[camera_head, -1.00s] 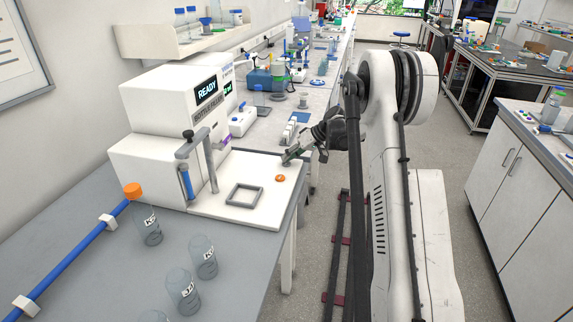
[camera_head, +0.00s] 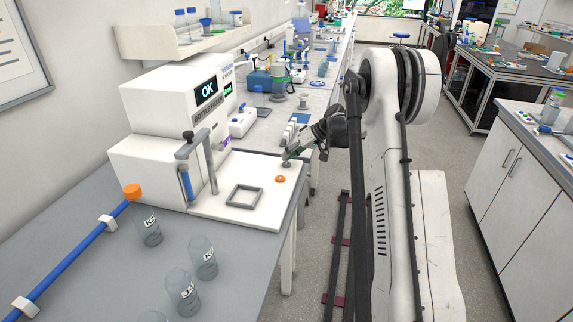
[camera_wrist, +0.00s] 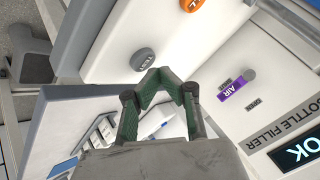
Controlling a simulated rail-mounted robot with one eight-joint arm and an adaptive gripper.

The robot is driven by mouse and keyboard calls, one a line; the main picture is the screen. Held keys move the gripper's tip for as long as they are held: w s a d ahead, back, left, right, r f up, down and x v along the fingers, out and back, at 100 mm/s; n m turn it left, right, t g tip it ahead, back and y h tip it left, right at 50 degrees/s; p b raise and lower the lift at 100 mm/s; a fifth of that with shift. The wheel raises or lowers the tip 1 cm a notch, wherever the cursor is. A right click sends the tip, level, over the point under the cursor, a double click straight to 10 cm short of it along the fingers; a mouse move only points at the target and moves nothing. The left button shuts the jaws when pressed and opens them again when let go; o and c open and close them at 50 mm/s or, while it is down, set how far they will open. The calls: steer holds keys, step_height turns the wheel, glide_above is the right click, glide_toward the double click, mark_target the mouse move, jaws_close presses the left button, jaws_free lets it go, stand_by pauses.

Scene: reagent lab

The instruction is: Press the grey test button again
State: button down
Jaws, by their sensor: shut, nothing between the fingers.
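The grey test button (camera_wrist: 143,59) is a round grey knob on the white deck of the bottle filler machine (camera_head: 165,105). It also shows in the head view (camera_head: 286,166), partly covered by my fingertips. My gripper (camera_wrist: 162,76) is shut and empty, with its green-padded fingertips right at the button's edge in the wrist view. In the head view my gripper (camera_head: 288,156) is just above the button; I cannot tell whether it touches. The machine's display (camera_head: 206,91) reads "OK"; it shows upside down in the wrist view (camera_wrist: 308,151).
An orange button (camera_head: 280,179) sits near the grey one, also in the wrist view (camera_wrist: 192,4). A grey square frame (camera_head: 244,195) lies on the deck. Glass bottles (camera_head: 203,258) stand on the front bench.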

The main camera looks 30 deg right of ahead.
mark_target(287, 164)
steer(key=shift+r, duration=0.15)
steer(key=shift+r+p, duration=0.75)
steer(key=shift+r, duration=1.7)
steer(key=shift+a+r, duration=0.1)
steer(key=s+a+r+m+h+b, duration=0.1)
steer(key=s+a+r+h, duration=0.1)
steer(key=s+a+r, duration=0.6)
steer(key=s+a+r+h+b, duration=0.1)
steer(key=s+a+r+h, duration=0.1)
steer(key=s+a+r, duration=0.6)
steer(key=s+a+f+h, duration=0.1)
steer(key=s+a+f, duration=0.1)
steer(key=s, duration=0.7)
steer(key=s+a+f+t+h+b, duration=0.1)
steer(key=s+a+f, duration=0.2)
steer(key=s, duration=0.6)
steer(key=s+a+f+h+b, duration=0.1)
steer(key=s+a+f, duration=0.1)
steer(key=s, duration=0.7)
steer(key=shift+s+a+f+m+t, duration=0.15)
steer(key=shift+s+f+m+t, duration=0.05)
steer(key=shift+f+m+t, duration=0.2)
